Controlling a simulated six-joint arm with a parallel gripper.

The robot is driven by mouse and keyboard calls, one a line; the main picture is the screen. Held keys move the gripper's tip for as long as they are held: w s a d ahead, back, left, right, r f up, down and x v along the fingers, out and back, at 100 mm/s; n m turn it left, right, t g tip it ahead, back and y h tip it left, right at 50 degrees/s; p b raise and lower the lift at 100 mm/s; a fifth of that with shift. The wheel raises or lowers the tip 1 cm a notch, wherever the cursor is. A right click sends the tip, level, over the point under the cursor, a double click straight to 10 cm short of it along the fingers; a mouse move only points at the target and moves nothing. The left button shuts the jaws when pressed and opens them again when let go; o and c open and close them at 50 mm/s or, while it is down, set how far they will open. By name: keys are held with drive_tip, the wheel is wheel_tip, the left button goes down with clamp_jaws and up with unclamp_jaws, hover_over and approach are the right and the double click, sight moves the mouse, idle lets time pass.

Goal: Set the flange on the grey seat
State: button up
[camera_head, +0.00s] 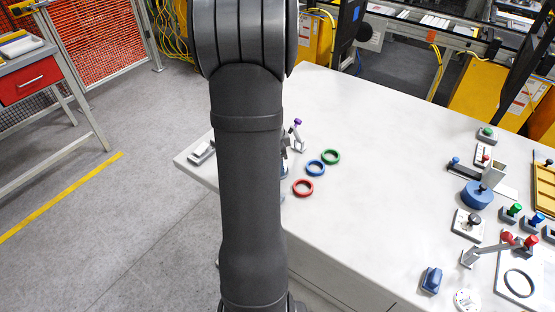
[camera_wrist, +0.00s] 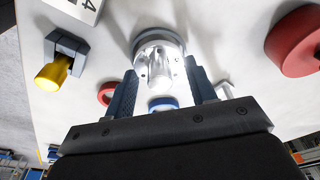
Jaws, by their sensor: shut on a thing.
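The flange (camera_wrist: 160,47) is a silvery metal disc with a stepped hub, in the upper middle of the wrist view. My gripper (camera_wrist: 162,72) has its two dark blue fingers on either side of the hub and is shut on it. In the head view my arm hides the flange and nearly all of the gripper. I cannot pick out the grey seat with certainty in either view. Whether the flange touches anything below it cannot be told.
Red (camera_head: 303,187), blue (camera_head: 316,168) and green (camera_head: 330,157) rings lie right of my arm. A purple-tipped lever (camera_head: 298,128) stands behind them. A grey-white block (camera_head: 201,152) sits at the table's left corner. Knobs and fixtures crowd the right side; the table (camera_head: 390,180) is bare between.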

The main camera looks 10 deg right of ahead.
drive_tip(key=shift+f, duration=0.6)
drive_tip(key=shift+r, duration=0.3)
drive_tip(key=shift+r, duration=0.35)
drive_tip(key=shift+r, duration=0.2)
drive_tip(key=shift+f, duration=0.85)
idle(0.6)
drive_tip(key=o, duration=0.9)
wheel_tip(320, 180, up, 11)
drive_tip(key=a, duration=0.1)
drive_tip(key=shift+a, duration=0.3)
